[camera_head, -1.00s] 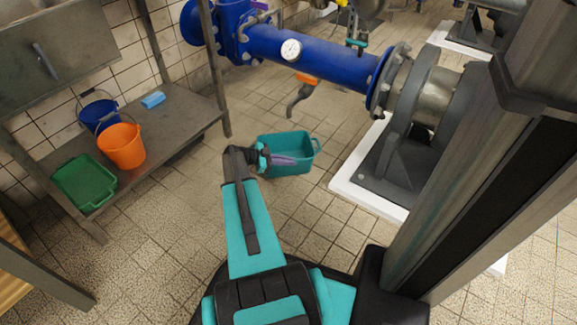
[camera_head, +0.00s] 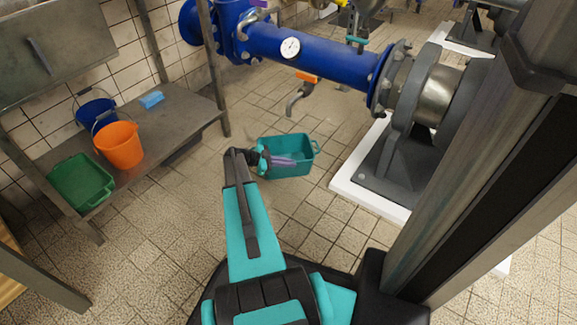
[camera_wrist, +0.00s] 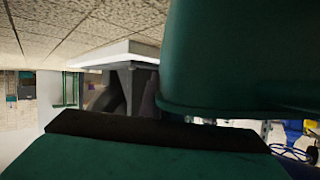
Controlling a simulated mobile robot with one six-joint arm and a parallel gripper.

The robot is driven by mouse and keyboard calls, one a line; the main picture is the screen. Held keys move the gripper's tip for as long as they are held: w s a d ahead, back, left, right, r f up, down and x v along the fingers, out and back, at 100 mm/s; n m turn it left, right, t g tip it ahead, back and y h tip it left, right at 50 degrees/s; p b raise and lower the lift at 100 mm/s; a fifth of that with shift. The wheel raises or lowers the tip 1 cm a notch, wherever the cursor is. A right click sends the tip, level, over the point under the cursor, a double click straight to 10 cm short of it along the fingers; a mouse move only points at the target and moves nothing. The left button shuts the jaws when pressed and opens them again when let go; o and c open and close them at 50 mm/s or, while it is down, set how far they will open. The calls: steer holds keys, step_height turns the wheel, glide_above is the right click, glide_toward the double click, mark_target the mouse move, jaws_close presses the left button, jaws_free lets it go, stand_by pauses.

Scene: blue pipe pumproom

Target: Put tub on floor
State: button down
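A teal tub (camera_head: 301,168) shows in the middle of the head view, upright at the end of my arm. My gripper (camera_head: 280,160) is at its left side, with a purple finger-like part reaching over the tub's inside. The other finger is hidden, so I cannot tell whether it is shut on the tub wall. I cannot tell whether the tub touches the tiled floor (camera_head: 300,218). In the wrist view, which looks upside down, a large green tub surface (camera_wrist: 240,50) fills the upper right, very close.
A metal shelf (camera_head: 165,140) at left holds a green tub (camera_head: 80,182), an orange bucket (camera_head: 120,148), a blue bucket (camera_head: 95,112) and a blue item (camera_head: 151,99). A blue pipe (camera_head: 325,60) and a pump on a white plinth (camera_head: 365,200) stand behind and right. Floor left of the tub is clear.

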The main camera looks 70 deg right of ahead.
stand_by(0.3)
steer(key=c, duration=2)
jaws_free()
steer(key=shift+f, duration=0.1)
steer(key=shift+p+v, duration=0.45)
steer(key=shift+v, duration=0.4)
steer(key=p+v, duration=0.4)
steer(key=v, duration=0.6)
steer(key=shift+w+a, duration=0.1)
steer(key=shift+w, duration=0.05)
